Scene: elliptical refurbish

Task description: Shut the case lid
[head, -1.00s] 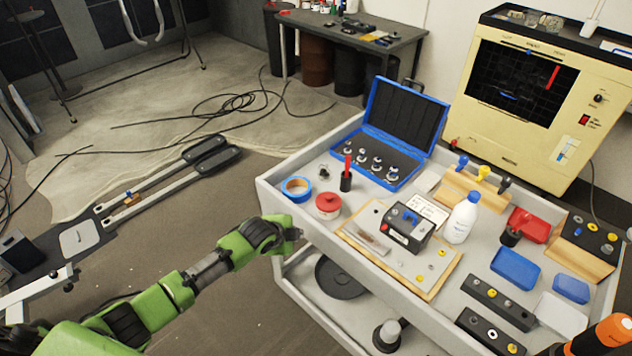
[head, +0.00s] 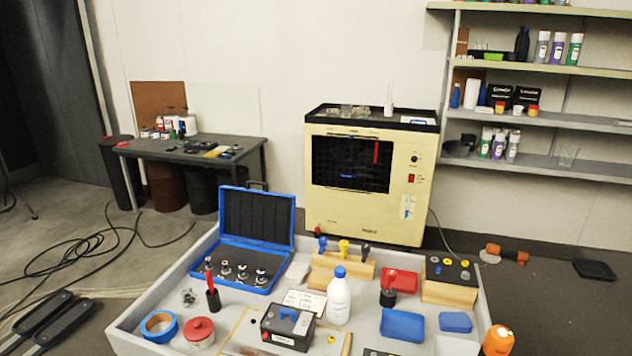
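The blue case (head: 247,240) stands open at the back left of the grey cart top. Its lid (head: 257,218) is raised nearly upright, with dark foam inside. Several small metal-and-white parts sit in the dark foam of its base (head: 229,263). A dark carry handle shows behind the lid. Neither of my grippers shows in the head view now. An orange rounded part (head: 498,341) shows at the bottom right edge; I cannot tell its finger state.
Around the case on the cart (head: 130,325) are a black holder with a red tool (head: 213,297), blue tape (head: 159,325), a red-lidded jar (head: 199,332), a white bottle (head: 338,297) and a white block. A cream cabinet (head: 370,215) stands behind.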

